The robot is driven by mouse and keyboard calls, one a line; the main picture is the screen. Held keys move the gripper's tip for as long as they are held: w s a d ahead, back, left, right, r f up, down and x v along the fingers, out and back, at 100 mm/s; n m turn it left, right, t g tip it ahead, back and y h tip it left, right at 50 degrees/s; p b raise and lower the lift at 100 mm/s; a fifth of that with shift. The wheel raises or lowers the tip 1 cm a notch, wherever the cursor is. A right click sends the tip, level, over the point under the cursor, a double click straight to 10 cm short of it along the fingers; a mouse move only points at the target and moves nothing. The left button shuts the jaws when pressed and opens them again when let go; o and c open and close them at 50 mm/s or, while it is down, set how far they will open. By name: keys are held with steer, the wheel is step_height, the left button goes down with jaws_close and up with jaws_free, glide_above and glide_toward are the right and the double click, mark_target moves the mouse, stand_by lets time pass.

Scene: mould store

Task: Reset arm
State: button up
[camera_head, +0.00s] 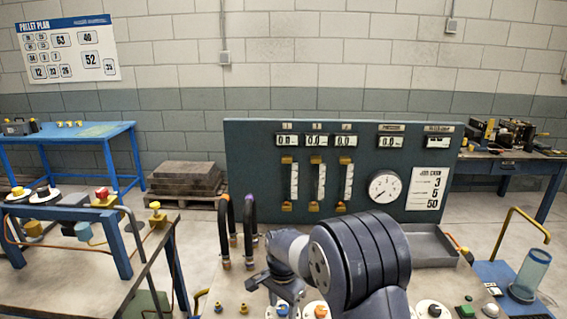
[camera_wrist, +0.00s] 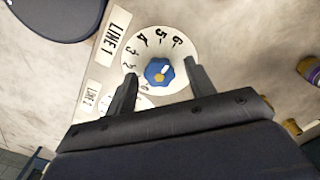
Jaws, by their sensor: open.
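My arm reaches over the bench in the head view. My gripper (camera_head: 281,284) points down near the front of the panel, above the row of dials. The knob sits on a white numbered dial (camera_wrist: 182,42) beside a label reading LINE 1 (camera_wrist: 115,38). I cannot tell whether the fingers touch the knob. Nothing is held between them.
A dark panel (camera_head: 255,160) with displays, flow tubes and a round gauge (camera_head: 384,187) stands behind my arm. Two curved hoses (camera_head: 224,225) rise left of my gripper. A grey tray (camera_head: 432,246) lies to the right. A blue table (camera_head: 85,133) stands at the back left.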

steer(key=n, duration=1.1)
steer(key=shift+n+p, duration=0.4)
steer(key=n, duration=0.5)
steer(key=shift+p, duration=0.4)
steer(key=n+p, duration=0.1)
steer(key=n, duration=0.5)
steer(key=shift+n, duration=0.3)
